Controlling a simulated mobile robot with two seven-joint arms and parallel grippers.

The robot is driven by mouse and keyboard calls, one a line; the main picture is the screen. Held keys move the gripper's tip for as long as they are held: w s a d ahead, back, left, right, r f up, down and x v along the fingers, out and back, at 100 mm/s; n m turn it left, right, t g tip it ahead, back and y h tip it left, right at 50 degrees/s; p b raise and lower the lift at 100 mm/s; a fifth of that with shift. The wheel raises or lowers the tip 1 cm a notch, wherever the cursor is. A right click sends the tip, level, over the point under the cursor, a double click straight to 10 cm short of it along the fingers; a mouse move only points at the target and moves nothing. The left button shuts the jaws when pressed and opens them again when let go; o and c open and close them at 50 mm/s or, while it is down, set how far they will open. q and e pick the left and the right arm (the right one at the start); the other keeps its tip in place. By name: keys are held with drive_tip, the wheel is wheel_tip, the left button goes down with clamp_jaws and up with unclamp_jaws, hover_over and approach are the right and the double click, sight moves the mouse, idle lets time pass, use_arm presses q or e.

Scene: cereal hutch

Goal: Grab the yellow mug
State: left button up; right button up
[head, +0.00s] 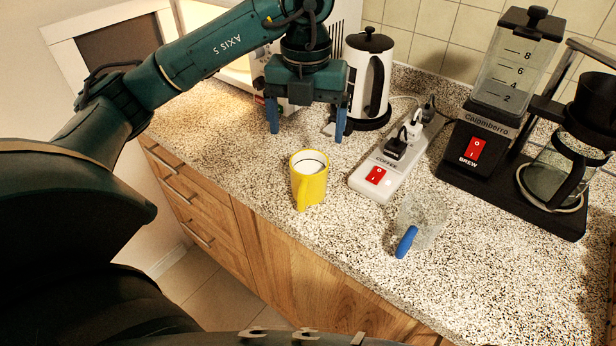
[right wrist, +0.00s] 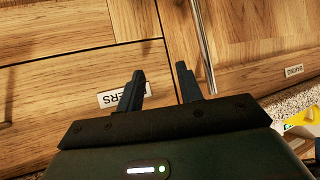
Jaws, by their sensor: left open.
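The yellow mug (head: 309,185) stands upright near the front edge of the speckled counter in the head view. Its handle faces the front, and the white inside shows at its open top. My left gripper (head: 306,132) points down with its two blue fingers apart and nothing between them. It is behind the mug and appears above the counter, apart from the mug. My right gripper (right wrist: 160,72) shows in the right wrist view, open and empty in front of wooden cabinet fronts. A yellow shape at that view's right edge is cut off; I cannot tell what it is.
A kettle (head: 369,80) stands behind the left gripper. A power strip (head: 378,180) with a red switch lies right of the mug. A clear scoop with a blue handle (head: 405,242) lies nearer the front. A coffee maker (head: 475,145) stands at right. Drawers (head: 185,195) are below the counter.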

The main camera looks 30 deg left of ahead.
sight(309, 176)
use_arm(q)
wheel_tip(309, 176, down, 7)
drive_tip(key=shift+d+r, duration=0.1)
drive_tip(key=shift+w+f+p, duration=0.1)
drive_tip(key=shift+f+p, duration=0.35)
drive_tip(key=shift+f, duration=2.3)
drive_tip(key=shift+c, duration=0.2)
drive_tip(key=c, duration=1.2)
drive_tip(key=shift+c, duration=0.6)
drive_tip(key=shift+r, duration=0.25)
